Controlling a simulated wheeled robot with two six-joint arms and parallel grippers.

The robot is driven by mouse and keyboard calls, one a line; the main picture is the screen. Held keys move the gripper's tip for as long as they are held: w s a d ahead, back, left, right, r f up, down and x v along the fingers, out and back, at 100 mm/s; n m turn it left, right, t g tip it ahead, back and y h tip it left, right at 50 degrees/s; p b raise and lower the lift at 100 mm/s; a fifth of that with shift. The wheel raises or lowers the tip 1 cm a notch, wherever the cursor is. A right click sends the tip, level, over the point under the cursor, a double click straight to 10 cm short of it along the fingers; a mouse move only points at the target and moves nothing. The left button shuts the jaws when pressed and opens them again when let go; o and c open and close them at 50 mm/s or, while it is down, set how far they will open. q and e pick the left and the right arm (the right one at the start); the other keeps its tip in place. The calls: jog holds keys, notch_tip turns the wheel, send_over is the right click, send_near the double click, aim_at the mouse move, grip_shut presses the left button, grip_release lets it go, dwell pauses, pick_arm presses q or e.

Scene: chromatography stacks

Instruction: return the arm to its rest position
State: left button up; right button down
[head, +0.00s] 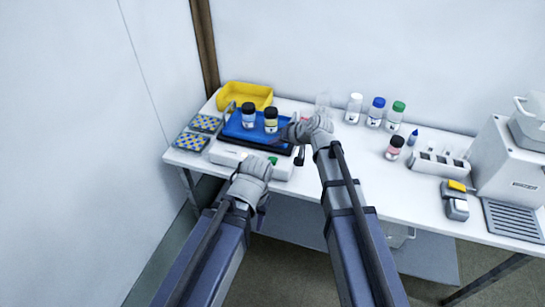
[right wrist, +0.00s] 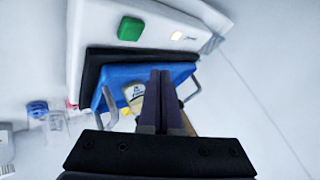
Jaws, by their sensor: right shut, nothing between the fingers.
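My right gripper (head: 287,131) reaches over the right edge of the blue tray (head: 233,130), beside a bottle with a black cap and yellow label (head: 271,120). In the right wrist view its two fingers (right wrist: 160,75) are together with nothing between them. The yellow-label bottle (right wrist: 133,92) shows partly behind the fingers there; I cannot tell whether they touch it. My left gripper (head: 262,190) is low in front of the bench edge, and its fingers are mostly hidden by its own wrist.
Another black-capped bottle (head: 248,115) stands in the tray. The tray sits on a white device with a green button (right wrist: 130,29). A yellow bin (head: 246,94) is behind. Capped bottles (head: 376,112) stand right of my right arm, with a white machine (head: 505,165) at far right.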

dwell(0.6)
jog(key=s+d+f+n+g+h, duration=0.1)
jog(key=s+g+h, duration=0.1)
jog(key=s, duration=0.6)
jog(key=s+d+f+n+g+h+p, duration=0.1)
jog(key=s+d+f+g+h, duration=0.1)
jog(key=s, duration=0.7)
jog(key=s+d+f+n+g+h, duration=0.1)
jog(key=s+h, duration=0.3)
jog(key=s, duration=0.4)
jog(key=shift+s+d+f+g+p, duration=0.35)
jog(key=shift+s+d+f+g, duration=0.1)
jog(key=shift+d+g, duration=0.3)
jog(key=shift+a, duration=0.1)
dwell(1.7)
